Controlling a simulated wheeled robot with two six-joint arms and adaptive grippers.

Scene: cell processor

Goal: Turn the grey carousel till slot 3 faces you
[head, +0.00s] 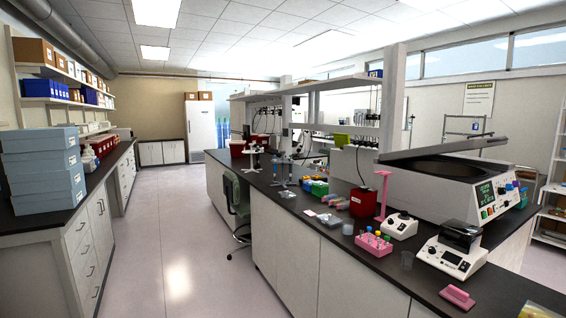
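I cannot make out a carousel with numbered slots for certain. A small grey stand (284,172) on the island bench, left of the coloured racks, may be it. A similar white stand (253,150) is farther back on the same bench. Both are too small to show any slot number or which slot faces me. Neither of my grippers is in view.
The dark island bench (300,203) holds an open-lidded centrifuge (440,188), a pink tube rack (373,243), a pink stand (383,195), a red box (363,201) and small devices. A chair (237,195) stands in the aisle. The floor (165,225) at left is clear.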

